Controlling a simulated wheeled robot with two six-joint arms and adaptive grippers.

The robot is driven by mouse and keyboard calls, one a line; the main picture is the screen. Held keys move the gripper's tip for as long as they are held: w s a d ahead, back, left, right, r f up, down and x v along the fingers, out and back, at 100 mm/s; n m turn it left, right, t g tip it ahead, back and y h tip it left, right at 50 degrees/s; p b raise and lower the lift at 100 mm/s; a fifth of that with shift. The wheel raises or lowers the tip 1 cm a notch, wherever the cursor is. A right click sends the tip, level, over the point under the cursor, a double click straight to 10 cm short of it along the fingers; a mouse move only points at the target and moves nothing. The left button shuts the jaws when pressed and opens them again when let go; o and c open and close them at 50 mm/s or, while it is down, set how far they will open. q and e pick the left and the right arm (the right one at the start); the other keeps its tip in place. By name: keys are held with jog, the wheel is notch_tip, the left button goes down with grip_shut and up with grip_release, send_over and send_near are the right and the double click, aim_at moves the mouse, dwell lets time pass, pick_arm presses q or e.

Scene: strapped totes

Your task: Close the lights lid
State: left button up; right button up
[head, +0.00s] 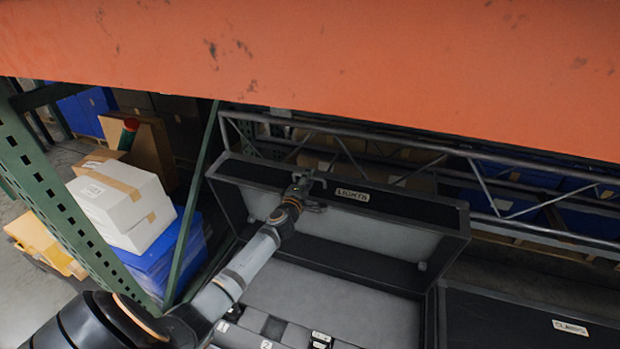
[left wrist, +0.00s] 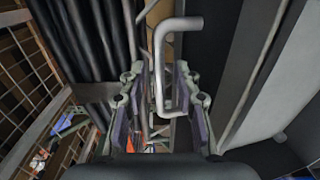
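The lights lid (head: 385,235) stands open, tilted up behind its dark case, with a "LIGHTS" label (head: 352,195) on its upper edge. The grey-lined case interior (head: 320,295) shows below it, partly behind my left arm. My left gripper (head: 312,191) is at the lid's upper edge, left of the label; I cannot tell whether it touches the lid. In the left wrist view, its two fingers (left wrist: 165,112) are apart, with a bent grey metal bar (left wrist: 162,70) showing between or beyond them. My right gripper is not in view.
An orange beam (head: 330,65) crosses the top of the head view. A metal truss (head: 400,150) runs behind the lid. A green post (head: 60,190) and white boxes (head: 120,200) on a blue tote (head: 165,260) are left. A closed dark case (head: 500,320) is right.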

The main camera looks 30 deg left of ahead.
pick_arm(q)
jog(key=shift+w+a, duration=0.1)
jog(key=shift+w, duration=0.5)
jog(key=shift+c, duration=0.3)
grip_shut()
